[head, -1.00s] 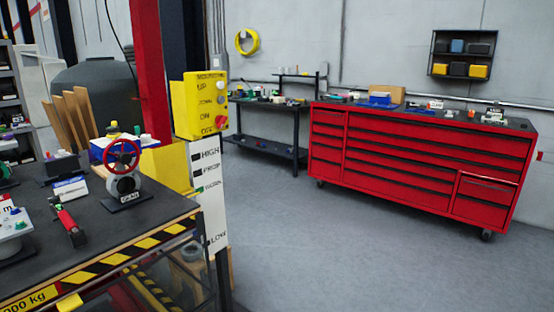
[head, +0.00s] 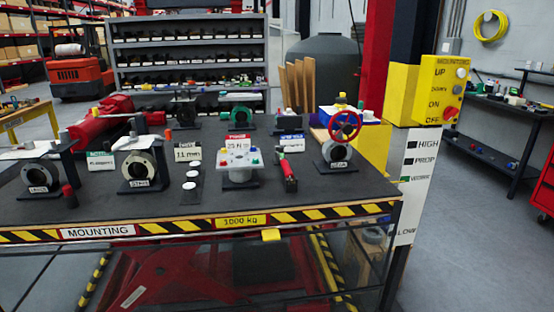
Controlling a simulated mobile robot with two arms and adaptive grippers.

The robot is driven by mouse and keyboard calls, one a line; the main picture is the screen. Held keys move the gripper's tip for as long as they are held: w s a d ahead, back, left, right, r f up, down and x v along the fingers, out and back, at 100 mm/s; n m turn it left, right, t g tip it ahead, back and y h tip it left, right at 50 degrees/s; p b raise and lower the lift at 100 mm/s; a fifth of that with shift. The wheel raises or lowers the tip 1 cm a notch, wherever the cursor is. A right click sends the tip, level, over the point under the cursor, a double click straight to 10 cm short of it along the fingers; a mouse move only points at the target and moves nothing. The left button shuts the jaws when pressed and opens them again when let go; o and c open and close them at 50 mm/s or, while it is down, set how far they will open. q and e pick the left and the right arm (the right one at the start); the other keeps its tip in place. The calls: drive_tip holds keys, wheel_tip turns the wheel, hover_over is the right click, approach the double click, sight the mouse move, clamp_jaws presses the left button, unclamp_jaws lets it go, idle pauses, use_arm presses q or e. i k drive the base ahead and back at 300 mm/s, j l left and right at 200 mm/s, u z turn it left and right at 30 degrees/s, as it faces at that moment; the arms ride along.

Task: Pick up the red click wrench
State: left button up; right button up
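Neither of my grippers is in view.
Several valve bodies on stands and label cards crowd the tabletop, with a large red cylinder (head: 104,118) at the back left. A yellow control box (head: 441,90) stands at the right. The front strip of the tabletop is mostly clear, with open floor at the right.

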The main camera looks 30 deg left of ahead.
sight(279, 157)
drive_tip(key=u, duration=1.05)
